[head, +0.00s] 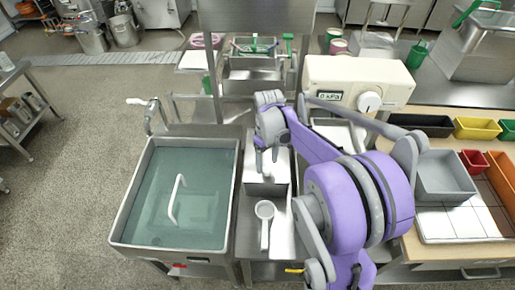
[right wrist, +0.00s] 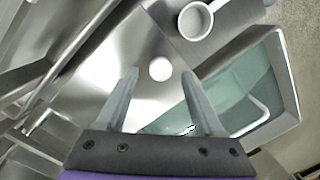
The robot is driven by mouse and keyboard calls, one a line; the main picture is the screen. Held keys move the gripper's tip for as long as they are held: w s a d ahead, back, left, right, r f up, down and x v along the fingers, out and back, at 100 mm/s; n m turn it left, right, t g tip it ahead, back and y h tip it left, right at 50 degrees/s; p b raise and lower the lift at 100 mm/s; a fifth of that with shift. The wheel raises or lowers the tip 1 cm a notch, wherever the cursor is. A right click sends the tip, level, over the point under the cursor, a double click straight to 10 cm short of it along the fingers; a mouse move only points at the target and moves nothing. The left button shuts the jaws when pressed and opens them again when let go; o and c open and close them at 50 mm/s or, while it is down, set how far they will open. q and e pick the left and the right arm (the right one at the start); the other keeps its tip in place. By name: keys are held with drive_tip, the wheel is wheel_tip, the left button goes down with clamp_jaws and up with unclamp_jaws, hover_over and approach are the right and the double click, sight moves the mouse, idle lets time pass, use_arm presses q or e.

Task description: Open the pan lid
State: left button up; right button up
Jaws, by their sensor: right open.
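The pan (head: 116,225) is a large rectangular steel vessel at the left of the head view. A flat, clear teal lid (head: 205,195) lies over it, shut as far as I can see, with a white arched handle (head: 175,198) standing on it. The lid also shows at the right of the right wrist view (right wrist: 262,75). My right gripper (head: 268,165) is to the right of the pan, above a steel surface, apart from the lid handle. Its fingers (right wrist: 158,75) are spread and empty; a white round knob (right wrist: 160,68) shows beyond and between them. My left gripper is not in view.
A white round-headed scoop (head: 265,210) lies just right of the pan. A tap (head: 150,112) stands behind the pan. A cream box with a kPa display (head: 358,75) and a grey bin (head: 443,178) are to the right. Open floor lies left of the pan.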

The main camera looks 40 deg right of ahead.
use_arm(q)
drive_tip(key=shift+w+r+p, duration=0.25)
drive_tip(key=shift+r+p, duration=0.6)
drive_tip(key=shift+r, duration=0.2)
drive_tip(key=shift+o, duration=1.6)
use_arm(e)
drive_tip(key=s+a+r+t, duration=0.1)
drive_tip(key=s+a+t, duration=0.2)
drive_tip(key=s+a, duration=0.3)
drive_tip(key=s+a+r+m+t, duration=0.1)
drive_tip(key=s+a+r+t, duration=0.1)
drive_tip(key=s+a, duration=0.5)
drive_tip(key=a+t, duration=0.1)
drive_tip(key=a, duration=0.4)
drive_tip(key=shift+r+h, duration=0.25)
drive_tip(key=shift+h, duration=0.05)
